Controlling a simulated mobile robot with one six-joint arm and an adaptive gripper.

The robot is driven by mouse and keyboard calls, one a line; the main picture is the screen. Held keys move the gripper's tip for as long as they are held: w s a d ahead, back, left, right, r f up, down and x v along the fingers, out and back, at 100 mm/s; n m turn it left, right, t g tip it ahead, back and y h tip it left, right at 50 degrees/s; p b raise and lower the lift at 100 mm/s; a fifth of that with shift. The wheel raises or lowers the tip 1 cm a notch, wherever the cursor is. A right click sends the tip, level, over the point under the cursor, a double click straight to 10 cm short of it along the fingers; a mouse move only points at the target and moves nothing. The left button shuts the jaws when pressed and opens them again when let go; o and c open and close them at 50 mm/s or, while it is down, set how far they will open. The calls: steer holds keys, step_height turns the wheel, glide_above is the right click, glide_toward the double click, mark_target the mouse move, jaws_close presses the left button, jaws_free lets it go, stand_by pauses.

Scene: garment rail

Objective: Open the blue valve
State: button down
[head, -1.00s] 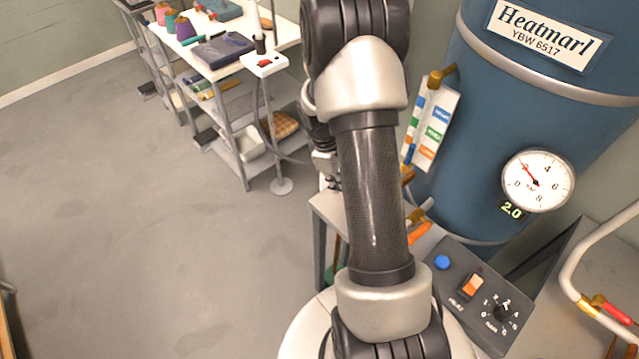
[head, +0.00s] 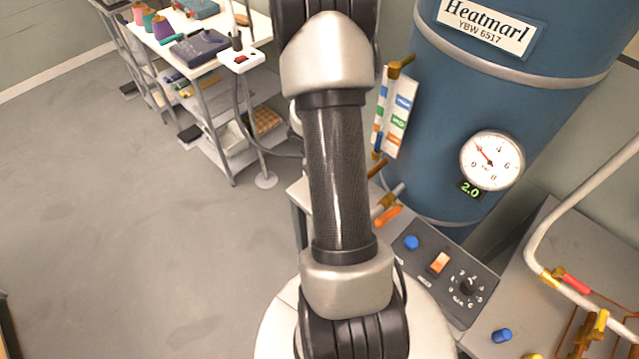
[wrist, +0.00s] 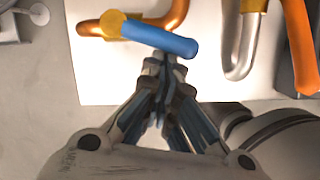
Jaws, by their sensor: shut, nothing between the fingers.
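The blue valve handle (wrist: 160,38) lies nearly crosswise in the wrist view, running right and slightly down from a brass fitting (wrist: 113,24) on a copper pipe (wrist: 160,22). My gripper (wrist: 165,62) is shut and empty. Its fingertips are just below the middle of the blue handle in the picture; I cannot tell whether they touch it. In the head view my arm hides the gripper. A small blue piece (head: 377,143), which may be the same handle, shows beside the label card (head: 399,112) on the tank.
An orange handle (wrist: 299,45) and a silver pipe (wrist: 240,45) are right of the blue handle. The blue tank (head: 480,110) has a gauge (head: 492,160) reading 2.0. A control panel (head: 440,270) and bent pipe (head: 545,245) are at right. Open floor (head: 130,240) is at left.

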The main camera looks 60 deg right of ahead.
steer(key=shift+s+d+n, duration=0.35)
steer(key=shift+s+n, duration=0.15)
steer(key=shift+n, duration=0.3)
steer(key=shift+s+d, duration=0.2)
steer(key=shift+s, duration=0.05)
